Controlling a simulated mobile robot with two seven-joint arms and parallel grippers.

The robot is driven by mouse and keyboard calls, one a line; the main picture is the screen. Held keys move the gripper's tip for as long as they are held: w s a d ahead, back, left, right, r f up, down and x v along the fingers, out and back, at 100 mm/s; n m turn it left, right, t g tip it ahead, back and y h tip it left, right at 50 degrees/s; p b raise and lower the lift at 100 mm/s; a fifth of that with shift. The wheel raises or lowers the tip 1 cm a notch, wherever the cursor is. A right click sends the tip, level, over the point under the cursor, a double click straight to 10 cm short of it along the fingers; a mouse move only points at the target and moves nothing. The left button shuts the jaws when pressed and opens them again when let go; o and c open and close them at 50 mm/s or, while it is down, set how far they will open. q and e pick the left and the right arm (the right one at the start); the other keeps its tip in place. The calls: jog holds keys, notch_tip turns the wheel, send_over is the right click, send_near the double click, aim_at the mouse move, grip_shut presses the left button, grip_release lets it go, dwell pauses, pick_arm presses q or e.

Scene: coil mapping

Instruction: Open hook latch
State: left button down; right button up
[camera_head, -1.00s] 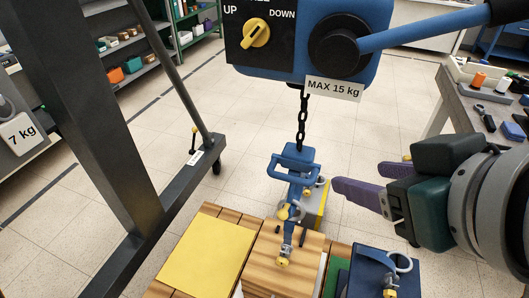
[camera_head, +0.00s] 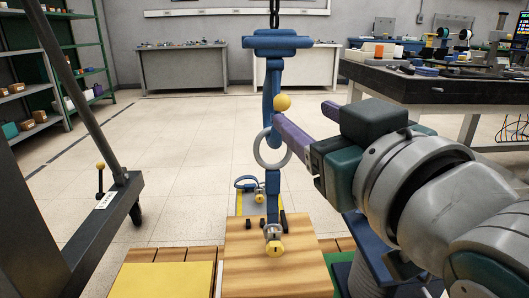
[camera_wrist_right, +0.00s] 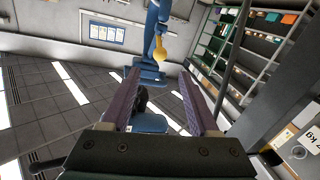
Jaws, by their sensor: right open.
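A blue hook (camera_head: 269,85) hangs from a dark chain (camera_head: 274,12) in the middle of the head view. Its latch has a yellow ball knob (camera_head: 282,102). A grey ring (camera_head: 259,150) sits at the hook's lower end, above a blue link (camera_head: 273,185) that runs down to a wooden block. My right gripper (camera_head: 287,110) is open, with purple fingers close to the knob. In the right wrist view the yellow knob (camera_wrist_right: 159,46) shows beyond the gap between the open fingertips (camera_wrist_right: 158,73); contact cannot be told. My left gripper is not in view.
The wooden block (camera_head: 300,270) stands below the hook, with a yellow panel (camera_head: 165,280) to its left. A dark frame leg (camera_head: 85,230) stands at the left. A dark workbench (camera_head: 440,90) with tools is behind my right arm. Open floor lies behind the hook.

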aim_at(285, 104)
jog(key=w+b, duration=0.1)
jog(key=w, duration=0.2)
jog(key=w+a+b, duration=0.1)
jog(key=w, duration=0.2)
jog(key=w+b, duration=0.1)
jog(key=w, duration=0.2)
jog(key=shift+w+a+f, duration=0.25)
jog(key=shift+w+a, duration=0.1)
jog(key=shift+a, duration=0.05)
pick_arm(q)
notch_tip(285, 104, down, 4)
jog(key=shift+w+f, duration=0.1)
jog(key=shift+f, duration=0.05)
pick_arm(e)
grip_shut()
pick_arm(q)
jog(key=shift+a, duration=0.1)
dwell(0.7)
